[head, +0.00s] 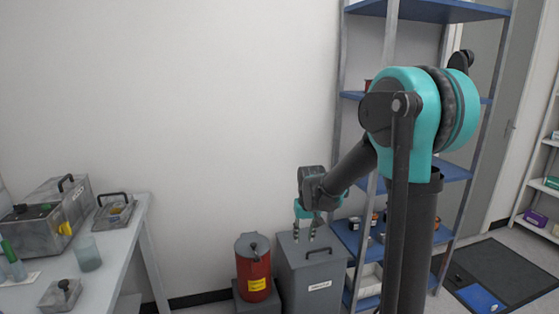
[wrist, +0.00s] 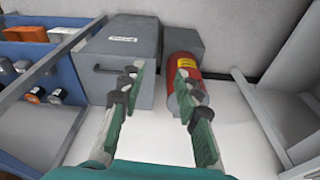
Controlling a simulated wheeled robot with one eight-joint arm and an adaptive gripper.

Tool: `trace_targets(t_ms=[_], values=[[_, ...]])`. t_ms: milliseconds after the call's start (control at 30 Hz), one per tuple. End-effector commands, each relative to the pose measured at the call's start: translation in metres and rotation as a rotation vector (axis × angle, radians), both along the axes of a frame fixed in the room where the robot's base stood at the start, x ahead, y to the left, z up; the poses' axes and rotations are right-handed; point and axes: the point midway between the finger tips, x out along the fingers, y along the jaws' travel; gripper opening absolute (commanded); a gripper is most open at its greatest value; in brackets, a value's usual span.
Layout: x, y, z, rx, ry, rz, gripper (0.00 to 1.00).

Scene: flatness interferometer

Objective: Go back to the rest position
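My gripper (head: 305,228) hangs from my arm above the grey lidded bin in the head view. In the wrist view my gripper (wrist: 160,95) shows its two green and grey fingers spread wide apart, with nothing between them. The grey bin (head: 315,283) has a handle on its lid and a white label. It also shows in the wrist view (wrist: 120,60). A red canister (head: 252,270) with a yellow label stands beside the bin, and it appears in the wrist view (wrist: 183,67) beyond the fingers.
A blue-shelved rack (head: 355,240) with small items stands right of the bin. A white table (head: 110,250) at the left holds a metal case (head: 40,215), a lidded box (head: 115,212) and a cup (head: 88,254). A dark mat (head: 510,270) lies on the floor at right.

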Motion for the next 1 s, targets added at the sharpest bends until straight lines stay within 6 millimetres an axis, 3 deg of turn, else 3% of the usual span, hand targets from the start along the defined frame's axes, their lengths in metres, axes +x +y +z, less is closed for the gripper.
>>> trace_targets(t_ms=[33,300,600,800,1000], values=[[-0.019,-0.013,0.002,0.002,-0.014,-0.014,0.33],[-0.109,-0.064,-0.002,0.008,-0.087,-0.077,0.33],[-0.199,-0.098,-0.028,0.008,-0.161,-0.14,0.33],[-0.224,-0.105,-0.039,0.006,-0.182,-0.157,0.33],[-0.225,-0.105,-0.04,0.006,-0.184,-0.158,0.33]])
